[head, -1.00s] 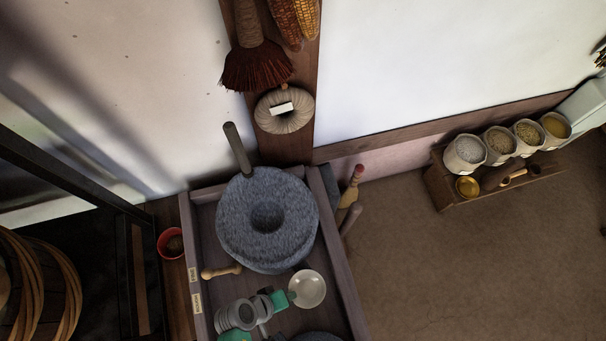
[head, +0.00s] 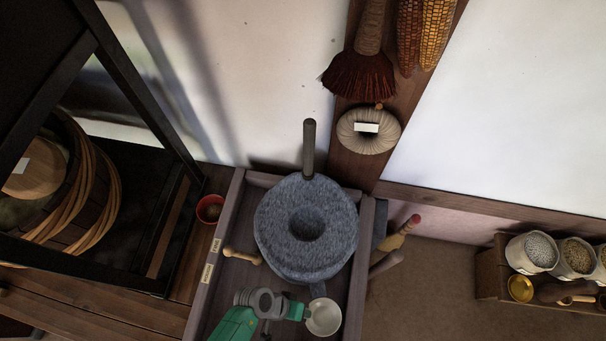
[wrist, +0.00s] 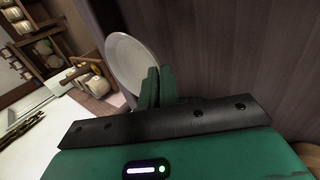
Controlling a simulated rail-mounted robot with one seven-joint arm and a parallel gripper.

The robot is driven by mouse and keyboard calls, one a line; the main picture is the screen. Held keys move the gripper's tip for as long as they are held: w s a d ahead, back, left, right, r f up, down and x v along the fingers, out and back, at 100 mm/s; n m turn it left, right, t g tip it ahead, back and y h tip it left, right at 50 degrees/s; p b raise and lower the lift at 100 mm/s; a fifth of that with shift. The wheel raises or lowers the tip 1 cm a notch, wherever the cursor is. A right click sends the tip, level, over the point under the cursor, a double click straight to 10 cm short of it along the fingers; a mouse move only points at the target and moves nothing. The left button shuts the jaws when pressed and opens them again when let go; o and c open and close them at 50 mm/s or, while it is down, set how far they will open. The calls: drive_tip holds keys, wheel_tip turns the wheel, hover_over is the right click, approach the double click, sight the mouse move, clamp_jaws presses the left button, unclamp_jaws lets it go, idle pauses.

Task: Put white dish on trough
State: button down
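The white dish (head: 323,318) is a small round shallow bowl near the bottom of the head view. My gripper (head: 305,312), with green fingers, is shut on its rim. In the wrist view the white dish (wrist: 132,62) is tilted, its edge between the green fingers (wrist: 155,88). The wooden trough (head: 232,205) has raised walls and holds the grey quern stone. The dish appears over the trough's near right part, in front of the stone; its height above the floor cannot be told. My arm hides part of the trough.
The round grey quern (head: 280,225) with an upright handle (head: 309,145) fills the trough's middle. A small wooden pestle-like piece (head: 243,255) lies left of it. A red bowl (head: 209,209) stands outside the left wall.

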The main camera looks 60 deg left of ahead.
drive_tip(key=shift+f+b, duration=0.9)
drive_tip(key=shift+f, duration=0.95)
drive_tip(key=shift+f, duration=0.2)
drive_tip(key=c, duration=1.6)
unclamp_jaws()
drive_tip(key=shift+c, duration=0.2)
drive_tip(key=shift+s+r, duration=0.1)
drive_tip(key=shift+r, duration=0.35)
drive_tip(key=p+v, duration=0.4)
drive_tip(key=v, duration=0.7)
drive_tip(key=shift+r, duration=0.25)
drive_tip(key=shift+s+a, duration=0.1)
